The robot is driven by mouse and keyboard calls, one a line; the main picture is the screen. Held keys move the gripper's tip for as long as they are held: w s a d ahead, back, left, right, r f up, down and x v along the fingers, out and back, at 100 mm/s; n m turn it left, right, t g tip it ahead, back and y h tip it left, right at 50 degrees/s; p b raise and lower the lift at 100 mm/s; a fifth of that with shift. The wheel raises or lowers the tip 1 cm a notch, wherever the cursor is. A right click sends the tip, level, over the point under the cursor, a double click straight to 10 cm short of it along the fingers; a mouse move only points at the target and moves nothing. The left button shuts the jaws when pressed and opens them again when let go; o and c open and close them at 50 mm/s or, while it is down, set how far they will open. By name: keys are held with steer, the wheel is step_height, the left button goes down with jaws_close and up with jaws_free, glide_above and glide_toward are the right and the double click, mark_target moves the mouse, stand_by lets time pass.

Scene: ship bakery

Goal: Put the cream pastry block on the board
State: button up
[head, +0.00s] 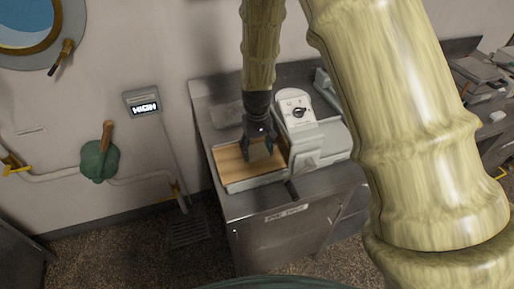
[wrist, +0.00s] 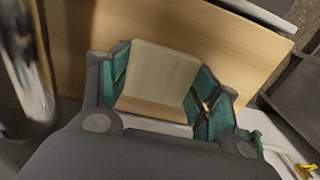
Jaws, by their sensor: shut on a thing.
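The cream pastry block (wrist: 160,75) is a pale, square-faced block held between the green-padded fingers of my gripper (wrist: 158,92). In the head view my gripper (head: 258,146) points down over the wooden board (head: 228,160), with the block (head: 261,152) partly hidden between its fingers. The board also fills much of the wrist view (wrist: 235,48) behind the block. My gripper is shut on the block. I cannot tell whether the block touches the board or hangs just above it.
A white and grey machine with a dial (head: 297,110) stands right beside the board on the steel counter (head: 240,205). A wall display (head: 143,102) and a green thing with a wooden handle (head: 99,160) are at the left. The left part of the board is clear.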

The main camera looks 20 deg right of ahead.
mark_target(257, 153)
steer(key=o, duration=1.1)
steer(key=shift+f, duration=0.1)
steer(key=shift+c, duration=0.2)
step_height(257, 153, up, 12)
steer(key=b, duration=0.3)
steer(key=shift+r+b, duration=0.2)
steer(key=shift+b, duration=0.15)
